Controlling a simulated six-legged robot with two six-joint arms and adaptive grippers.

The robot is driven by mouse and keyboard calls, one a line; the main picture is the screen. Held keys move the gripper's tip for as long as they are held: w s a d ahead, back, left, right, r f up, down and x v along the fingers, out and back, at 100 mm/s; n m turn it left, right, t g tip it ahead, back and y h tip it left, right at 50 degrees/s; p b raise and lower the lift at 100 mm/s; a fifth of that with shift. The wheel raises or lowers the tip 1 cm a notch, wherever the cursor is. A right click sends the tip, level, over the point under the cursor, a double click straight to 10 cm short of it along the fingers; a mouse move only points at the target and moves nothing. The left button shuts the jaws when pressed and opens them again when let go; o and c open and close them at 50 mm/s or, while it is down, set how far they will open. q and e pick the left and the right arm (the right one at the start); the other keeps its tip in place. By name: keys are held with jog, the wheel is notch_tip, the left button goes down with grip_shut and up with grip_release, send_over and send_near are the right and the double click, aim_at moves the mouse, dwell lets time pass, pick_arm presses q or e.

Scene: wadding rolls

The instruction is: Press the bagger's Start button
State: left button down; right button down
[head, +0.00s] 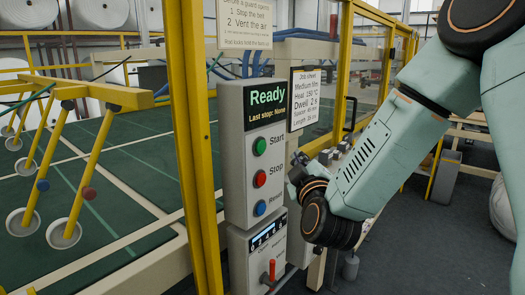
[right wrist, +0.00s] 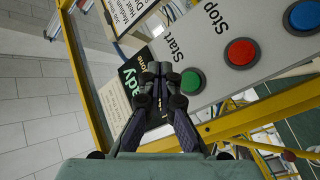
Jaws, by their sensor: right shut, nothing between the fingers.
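The bagger's control box (head: 255,185) is grey with a screen (head: 266,104) reading "Ready" and "Last stop: None". Its green Start button (head: 260,146) is at the top of a column, above the red Stop button (head: 260,179) and the blue Reset button (head: 260,208). My right gripper (head: 298,163) is just right of the box in the head view. In the right wrist view its shut, empty fingertips (right wrist: 160,72) appear beside the green Start button (right wrist: 193,81), on the screen side. Whether they touch the panel I cannot tell. My left gripper is not in view.
A yellow guard post (head: 190,130) stands left of the box. A job sheet (head: 305,103) hangs right of it. Below is a second box with a display (head: 267,235) and a red lever (head: 271,270). Dark floor (head: 410,240) lies open at the right.

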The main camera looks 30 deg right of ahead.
aim_at(266, 145)
jog(key=w+a+b, duration=0.1)
jog(key=w+a, duration=0.2)
jog(key=w, duration=0.3)
jog(key=shift+w, duration=0.3)
jog(key=shift+w, duration=0.1)
dwell(1.2)
jog(key=shift+w+a, duration=0.15)
jog(key=shift+w, duration=0.2)
jog(key=shift+w+a, duration=0.15)
jog(key=shift+w, duration=0.25)
dwell(0.9)
jog(key=shift+s, duration=0.15)
jog(key=shift+s+d+p, duration=0.3)
jog(key=shift+s+d, duration=0.05)
jog(key=shift+s, duration=0.35)
jog(key=shift+s, duration=0.1)
jog(key=shift+s+d+p, duration=0.2)
jog(key=shift+s+d, duration=0.1)
jog(key=shift+s, duration=0.4)
jog(key=shift+s+d+p, duration=0.2)
jog(key=shift+s+d, duration=0.1)
jog(key=shift+s, duration=0.45)
jog(key=shift+s+d+p, duration=0.2)
jog(key=shift+s+d, duration=0.1)
jog(key=shift+s, duration=0.4)
